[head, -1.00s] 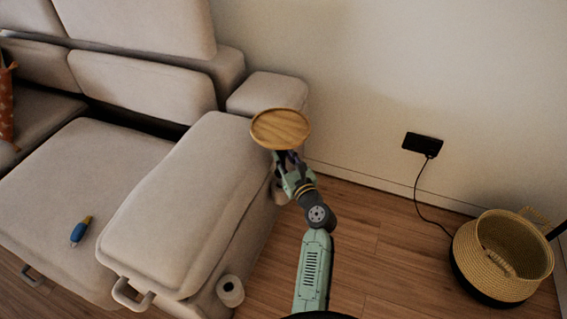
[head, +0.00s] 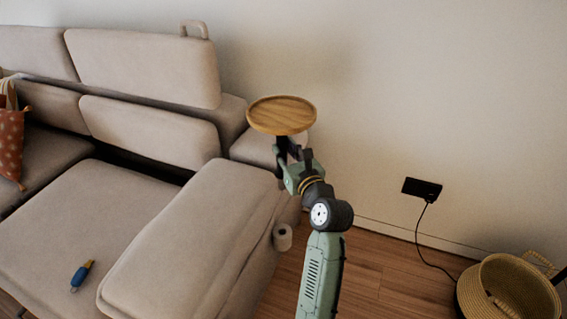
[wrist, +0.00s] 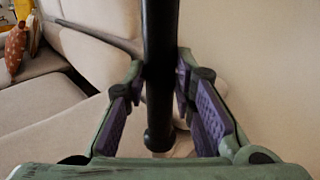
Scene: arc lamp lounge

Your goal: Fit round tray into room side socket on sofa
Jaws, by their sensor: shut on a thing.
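The round wooden tray (head: 281,114) is held up level, above the sofa's back corner by the wall. My gripper (head: 284,152) is shut on the tray's black stem under the disc. In the wrist view the stem (wrist: 160,70) runs between the purple finger pads of my gripper (wrist: 164,92), its rounded lower end hanging free below them. A pale cup-like socket (head: 283,237) with a dark opening is on the sofa's outer side, below and apart from the stem. The beige sofa (head: 190,235) fills the left; part of its arm is hidden behind my gripper.
A blue screwdriver-like tool (head: 82,275) lies on the sofa seat. A patterned orange cushion (head: 11,145) is at far left. A black wall outlet (head: 421,188) has a cable running down. A woven basket (head: 508,285) stands on the floor at right. Bare wall is behind.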

